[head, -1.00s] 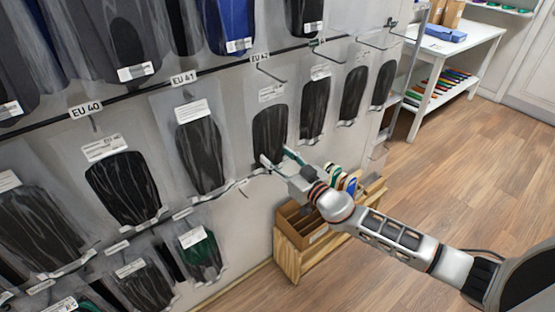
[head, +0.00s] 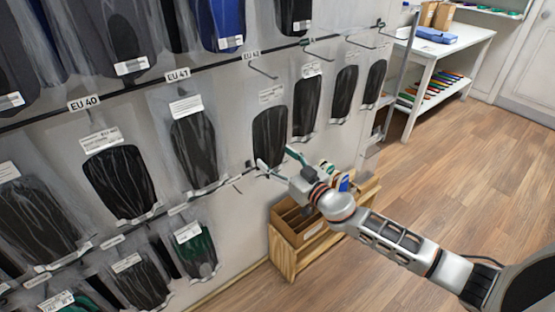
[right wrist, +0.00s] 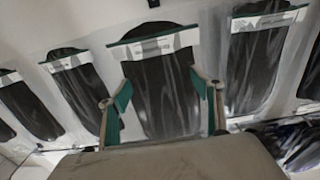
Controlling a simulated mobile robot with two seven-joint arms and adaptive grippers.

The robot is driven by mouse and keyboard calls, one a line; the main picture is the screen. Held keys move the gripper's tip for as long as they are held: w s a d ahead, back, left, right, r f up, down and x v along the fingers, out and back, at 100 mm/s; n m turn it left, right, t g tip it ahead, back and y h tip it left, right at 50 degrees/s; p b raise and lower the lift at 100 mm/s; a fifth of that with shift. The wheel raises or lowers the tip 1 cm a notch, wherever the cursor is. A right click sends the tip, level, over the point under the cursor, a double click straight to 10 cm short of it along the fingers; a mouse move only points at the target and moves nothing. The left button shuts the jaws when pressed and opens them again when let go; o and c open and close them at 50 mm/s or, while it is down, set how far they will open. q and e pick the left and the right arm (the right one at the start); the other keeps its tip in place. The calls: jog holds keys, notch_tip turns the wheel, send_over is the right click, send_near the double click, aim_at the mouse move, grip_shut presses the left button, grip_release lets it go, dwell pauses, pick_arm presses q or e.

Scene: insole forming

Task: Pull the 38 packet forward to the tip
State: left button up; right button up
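Clear packets with dark insoles and white labels hang in rows on the wall; I cannot read a 38 on any of them. My right gripper (head: 277,160) is open and empty at the lower edge of one dark packet (head: 270,133) in the head view. In the right wrist view the green-padded fingers (right wrist: 161,108) stand apart, with a dark packet (right wrist: 162,85) framed between them. A label strip (right wrist: 153,46) crosses that packet's top. I cannot tell whether the fingers touch it. My left gripper is not in view.
Neighbouring packets hang close on both sides, such as one on the left (head: 194,150) and one on the right (head: 306,105). Bare hooks (head: 264,70) stick out above. A wooden box (head: 290,255) stands below. A white table (head: 455,60) is at the back right; the floor is clear.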

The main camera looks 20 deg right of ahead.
dwell(0.3)
jog(key=v, duration=1.2)
dwell(0.3)
jog(key=s+a+f+g+h, duration=0.2)
jog(key=s+f+g, duration=0.1)
jog(key=s+f, duration=0.9)
jog(key=s+a+f+g+h, duration=0.1)
jog(key=s+a+f+g, duration=0.1)
jog(key=s+f, duration=1)
jog(key=shift+g+h, duration=0.4)
jog(key=shift+g, duration=0.2)
